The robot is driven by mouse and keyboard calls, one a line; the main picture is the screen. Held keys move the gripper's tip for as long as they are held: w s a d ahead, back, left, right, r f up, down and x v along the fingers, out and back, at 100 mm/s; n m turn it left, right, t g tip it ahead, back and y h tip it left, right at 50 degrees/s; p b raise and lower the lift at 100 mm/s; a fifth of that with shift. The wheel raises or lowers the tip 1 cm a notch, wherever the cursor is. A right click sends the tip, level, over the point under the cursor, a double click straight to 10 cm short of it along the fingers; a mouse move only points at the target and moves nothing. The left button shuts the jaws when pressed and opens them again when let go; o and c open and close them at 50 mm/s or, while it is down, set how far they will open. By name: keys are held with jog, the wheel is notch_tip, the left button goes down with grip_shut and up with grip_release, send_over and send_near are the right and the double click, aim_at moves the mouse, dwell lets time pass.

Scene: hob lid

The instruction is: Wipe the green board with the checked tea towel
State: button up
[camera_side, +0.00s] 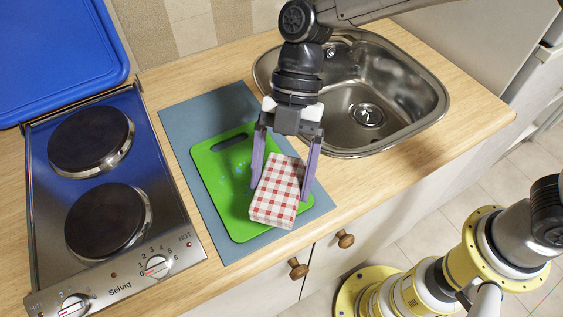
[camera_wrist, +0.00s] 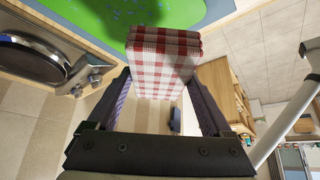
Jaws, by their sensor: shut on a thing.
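The checked tea towel (camera_side: 276,196), red and white and folded into a thick block, is between the two purple fingers of my gripper (camera_side: 281,184). My gripper is shut on it. The towel is over the front right part of the green board (camera_side: 212,185); I cannot tell whether it touches the board. Small pale blue spots show on the board near its middle, left of the fingers. In the wrist view the towel (camera_wrist: 163,60) is between the fingers (camera_wrist: 158,105), with part of the green board (camera_wrist: 85,12) behind it.
The board lies on a grey-blue mat (camera_side: 180,118) on the wooden worktop. A two-plate hob (camera_side: 152,210) with its blue lid (camera_side: 60,50) raised is at the left. A steel sink (camera_side: 400,95) is at the right. The worktop's front edge and cupboard knobs are near the board.

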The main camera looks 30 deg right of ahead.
aim_at(264, 196)
notch_tip(264, 196, down, 6)
jog(key=shift+r, duration=0.1)
jog(key=shift+w+f, duration=0.2)
jog(key=shift+w, duration=6.8)
jog(key=shift+s, duration=7)
jog(key=shift+a, duration=1.1)
jog(key=shift+w+a, duration=0.15)
jog(key=shift+a, duration=0.1)
jog(key=shift+w+d, duration=0.1)
jog(key=shift+w, duration=6.6)
jog(key=shift+s, duration=6.85)
jog(key=shift+r, duration=4)
